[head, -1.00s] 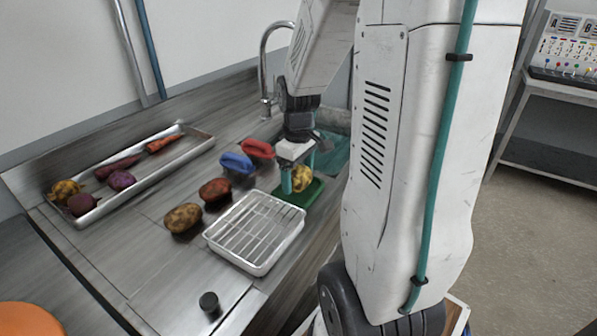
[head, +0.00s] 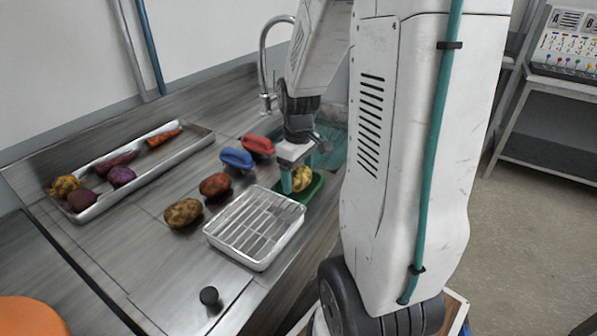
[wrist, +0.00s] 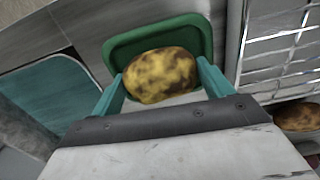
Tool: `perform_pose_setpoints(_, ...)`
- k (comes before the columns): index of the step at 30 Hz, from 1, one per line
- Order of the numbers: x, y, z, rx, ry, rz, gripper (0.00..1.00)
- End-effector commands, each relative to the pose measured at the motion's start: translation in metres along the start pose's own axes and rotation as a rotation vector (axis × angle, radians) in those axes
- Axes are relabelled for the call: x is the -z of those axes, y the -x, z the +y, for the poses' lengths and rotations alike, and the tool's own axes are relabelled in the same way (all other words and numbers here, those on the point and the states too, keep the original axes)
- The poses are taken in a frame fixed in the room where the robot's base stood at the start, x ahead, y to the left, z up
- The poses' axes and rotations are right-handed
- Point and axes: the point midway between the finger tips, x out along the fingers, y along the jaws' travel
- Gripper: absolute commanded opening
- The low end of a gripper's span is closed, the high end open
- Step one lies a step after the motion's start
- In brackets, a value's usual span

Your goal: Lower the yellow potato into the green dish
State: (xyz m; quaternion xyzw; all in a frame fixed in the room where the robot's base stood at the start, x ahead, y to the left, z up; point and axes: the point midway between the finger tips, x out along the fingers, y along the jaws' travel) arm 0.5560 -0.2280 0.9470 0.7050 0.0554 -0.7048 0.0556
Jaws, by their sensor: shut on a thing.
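The yellow potato (wrist: 161,75) has brown patches and is held between the teal fingers of my gripper (wrist: 163,82). In the head view my gripper (head: 299,180) points down at the green dish (head: 317,184), with the potato (head: 302,178) between its fingers. The dish's green rim (wrist: 118,46) shows behind and around the potato in the wrist view. The potato is over or inside the dish; I cannot tell whether it touches the bottom. My gripper hides part of the dish in the head view.
A white wire-rack tray (head: 254,228) stands close beside the dish. A long metal tray (head: 150,165) holds several vegetables. A sink (head: 331,148) with a tap (head: 264,60) is behind.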

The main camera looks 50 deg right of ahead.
Motion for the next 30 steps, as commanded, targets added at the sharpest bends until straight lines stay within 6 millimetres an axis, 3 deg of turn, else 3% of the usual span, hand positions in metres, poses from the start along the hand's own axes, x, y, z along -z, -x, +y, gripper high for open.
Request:
perform_pose_setpoints(11,0.000,-0.003,0.000,0.000,0.000,0.000,0.53)
perform_pose_setpoints(12,0.000,-0.003,0.000,0.000,0.000,0.000,0.82)
perform_pose_setpoints(14,0.000,-0.003,0.000,0.000,0.000,0.000,0.98)
perform_pose_setpoints(15,0.000,-0.003,0.000,0.000,0.000,0.000,1.00)
perform_pose_setpoints(23,0.000,0.005,0.001,-0.002,-0.001,0.002,1.00)
perform_pose_setpoints(30,0.001,0.045,0.001,-0.003,0.000,0.004,1.00)
